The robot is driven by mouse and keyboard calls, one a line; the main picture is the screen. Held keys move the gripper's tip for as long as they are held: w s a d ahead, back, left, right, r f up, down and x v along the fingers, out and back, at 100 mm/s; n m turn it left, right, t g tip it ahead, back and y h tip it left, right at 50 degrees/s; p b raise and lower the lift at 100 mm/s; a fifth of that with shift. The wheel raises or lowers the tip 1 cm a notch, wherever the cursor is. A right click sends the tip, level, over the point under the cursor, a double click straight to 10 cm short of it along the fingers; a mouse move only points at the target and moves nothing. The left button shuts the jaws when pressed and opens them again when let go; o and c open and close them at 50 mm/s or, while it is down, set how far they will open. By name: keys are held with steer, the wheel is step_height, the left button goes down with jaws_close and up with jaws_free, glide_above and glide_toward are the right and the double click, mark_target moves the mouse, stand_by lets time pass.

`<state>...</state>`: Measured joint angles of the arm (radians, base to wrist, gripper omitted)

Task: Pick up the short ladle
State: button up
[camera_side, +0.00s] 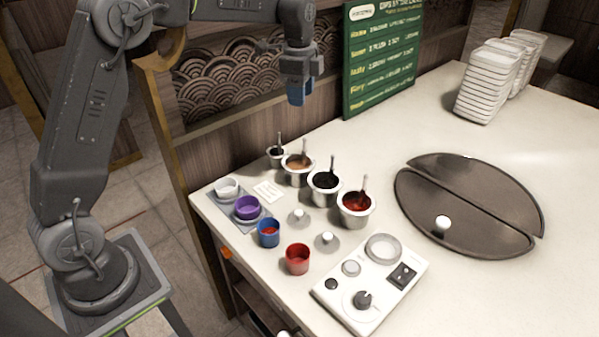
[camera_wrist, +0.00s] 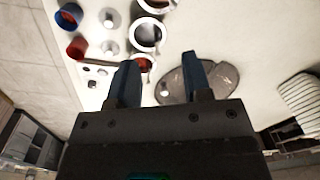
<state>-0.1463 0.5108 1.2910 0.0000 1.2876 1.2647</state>
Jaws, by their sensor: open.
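Four metal sauce pots stand in a row, each with a ladle handle sticking up: the back small pot (camera_side: 276,160), the brown-sauce pot (camera_side: 297,177), the dark-sauce pot (camera_side: 322,194) and the red-sauce pot (camera_side: 353,214). The ladle bowls are hidden inside, and I cannot tell surely which ladle is the short one. The back ladle (camera_side: 280,139) looks small. My gripper (camera_side: 299,97) hangs above and behind the pots, apart from them. In the wrist view my gripper (camera_wrist: 158,62) has its blue fingers spread with nothing held between them.
Blue (camera_side: 268,238) and red (camera_side: 297,265) cups stand at the front, near a purple cup (camera_side: 247,212) on a grey tray. A white control panel (camera_side: 345,315) sits beside them. A dark round split lid (camera_side: 420,195) lies right. A green menu board (camera_side: 378,50) stands behind.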

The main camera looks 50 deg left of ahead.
mark_target(305, 138)
steer(key=shift+m+g, duration=0.3)
steer(key=shift+m, duration=0.5)
steer(key=w+f, duration=0.1)
steer(key=f, duration=1)
steer(key=w+a+f, duration=0.1)
steer(key=f, duration=0.5)
steer(key=shift+w+a, duration=0.1)
steer(key=shift+w, duration=0.25)
steer(key=shift+c, duration=0.2)
jaws_close()
